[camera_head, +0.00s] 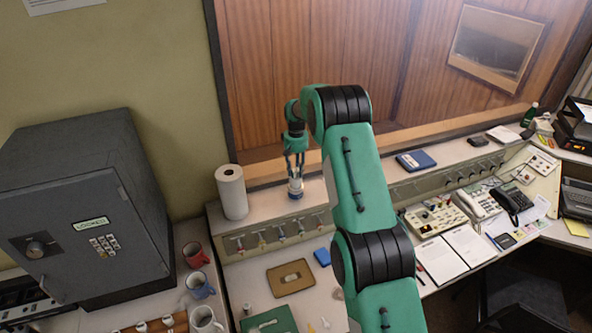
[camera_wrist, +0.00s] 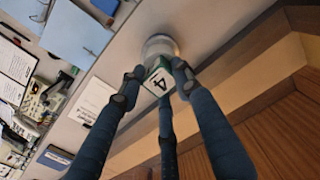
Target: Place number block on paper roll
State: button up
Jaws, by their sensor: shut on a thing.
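The number block (camera_wrist: 158,79) is a small white and green cube with a black 4 on its visible face. In the wrist view it sits between the fingertips of my gripper (camera_wrist: 156,84), which is shut on it. In the head view my gripper (camera_head: 295,172) points down above the back ledge, and the block is too small to make out there. The paper roll (camera_head: 231,193) is a white upright cylinder on the ledge, to the left of my gripper and apart from it. I do not make the roll out in the wrist view.
A round pale jar (camera_head: 295,190) stands directly under my gripper; it also shows behind the block (camera_wrist: 160,45). A grey safe (camera_head: 85,210) and several mugs (camera_head: 199,285) are at left. A blue box (camera_head: 415,160) lies farther right. The ledge between roll and jar looks clear.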

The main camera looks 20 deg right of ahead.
aim_at(296, 170)
jog(key=shift+f, duration=0.1)
jog(key=o, duration=1)
notch_tip(296, 170, up, 12)
jog(key=b, duration=0.2)
dwell(0.5)
